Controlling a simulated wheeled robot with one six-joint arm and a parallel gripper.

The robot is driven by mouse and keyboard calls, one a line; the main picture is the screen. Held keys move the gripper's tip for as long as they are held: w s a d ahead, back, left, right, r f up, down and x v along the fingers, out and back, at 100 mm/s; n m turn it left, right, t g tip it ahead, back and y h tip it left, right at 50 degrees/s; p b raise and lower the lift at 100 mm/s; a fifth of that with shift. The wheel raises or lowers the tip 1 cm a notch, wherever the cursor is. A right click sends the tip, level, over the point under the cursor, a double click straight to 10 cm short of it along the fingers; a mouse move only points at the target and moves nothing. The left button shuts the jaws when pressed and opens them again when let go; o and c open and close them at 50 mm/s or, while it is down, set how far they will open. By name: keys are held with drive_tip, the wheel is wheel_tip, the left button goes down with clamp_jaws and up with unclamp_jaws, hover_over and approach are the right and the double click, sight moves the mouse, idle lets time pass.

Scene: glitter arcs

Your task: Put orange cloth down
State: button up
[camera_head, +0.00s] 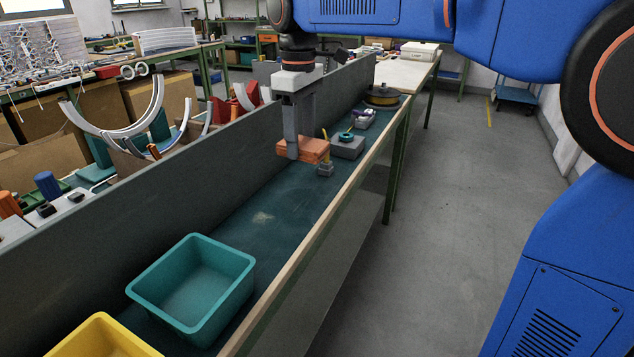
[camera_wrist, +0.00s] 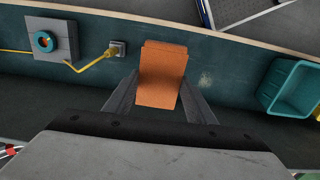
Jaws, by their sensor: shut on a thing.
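The orange cloth (camera_head: 303,150) is a folded, flat block in the head view, at the lower end of my gripper (camera_head: 291,146). In the wrist view the cloth (camera_wrist: 161,75) lies between the two fingers of my gripper (camera_wrist: 160,105). My gripper is shut on the cloth and points down over the dark green bench top (camera_head: 280,205). I cannot tell whether the cloth touches the bench top.
A small grey block with a yellow cable (camera_head: 325,169) stands right beside the cloth. A grey box with a teal ring (camera_head: 347,146) is behind it. A teal bin (camera_head: 195,287) and a yellow bin (camera_head: 98,340) stand nearer. A grey panel (camera_head: 215,160) borders the left side.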

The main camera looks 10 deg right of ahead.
drive_tip(key=shift+w+d+f, duration=0.35)
drive_tip(key=shift+w+d, duration=0.25)
drive_tip(key=shift+d, duration=0.05)
hover_over(308, 188)
wheel_tip(308, 188, down, 5)
drive_tip(key=shift+w, duration=0.1)
drive_tip(key=shift+f, duration=2.1)
drive_tip(key=shift+f, duration=0.15)
drive_tip(key=o, duration=1.2)
wheel_tip(308, 188, up, 12)
drive_tip(key=shift+r, duration=0.2)
